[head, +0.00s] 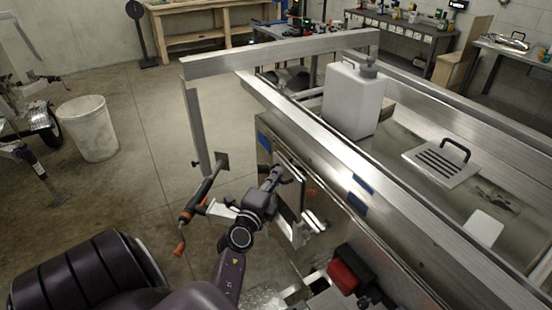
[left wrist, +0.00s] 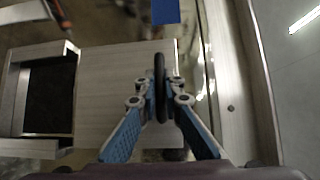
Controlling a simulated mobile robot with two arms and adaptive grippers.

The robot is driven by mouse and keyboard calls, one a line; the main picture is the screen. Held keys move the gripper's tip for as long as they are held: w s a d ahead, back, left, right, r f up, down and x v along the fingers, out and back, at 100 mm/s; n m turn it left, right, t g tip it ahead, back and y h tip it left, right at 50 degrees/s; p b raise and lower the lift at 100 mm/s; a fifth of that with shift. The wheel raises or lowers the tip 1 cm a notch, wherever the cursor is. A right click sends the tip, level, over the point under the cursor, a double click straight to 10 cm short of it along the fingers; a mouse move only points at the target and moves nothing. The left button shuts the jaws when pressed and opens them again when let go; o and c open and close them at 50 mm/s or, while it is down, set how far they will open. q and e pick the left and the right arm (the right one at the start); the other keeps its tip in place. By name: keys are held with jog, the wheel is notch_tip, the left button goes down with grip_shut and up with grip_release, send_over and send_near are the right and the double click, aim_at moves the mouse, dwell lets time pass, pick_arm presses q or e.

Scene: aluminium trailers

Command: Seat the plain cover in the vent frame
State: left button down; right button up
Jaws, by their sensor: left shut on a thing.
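The plain cover (left wrist: 110,95) is a flat pale plate with a black bar handle (left wrist: 160,88). My left gripper (head: 281,173) is shut on this handle and holds the cover beside the trailer's outer side wall. In the left wrist view the fingers (left wrist: 160,100) pinch the handle from both sides. The vent frame (left wrist: 42,147) is a light rim around a dark opening, left of the cover in that view. The cover's left edge lies beside the frame, and the opening is mostly uncovered. In the head view my arm partly hides the cover. My right gripper is not in view.
A slotted cover with a handle (head: 436,164) lies on the trailer bed, near a white jug (head: 352,102). Blue tape (head: 360,186) marks the trailer rail. A jack with an orange handle (head: 187,214) stands near my left arm. A white bucket (head: 87,128) is on the floor.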

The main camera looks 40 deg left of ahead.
pick_arm(q)
jog(key=shift+f, duration=0.5)
dwell(1.8)
jog(key=b, duration=1.1)
send_near(280, 187)
jog(key=w+a+f, duration=0.1)
jog(key=w+f, duration=0.4)
jog(key=shift+a+f, duration=0.35)
dwell(3.0)
jog(key=c, duration=2)
grip_release()
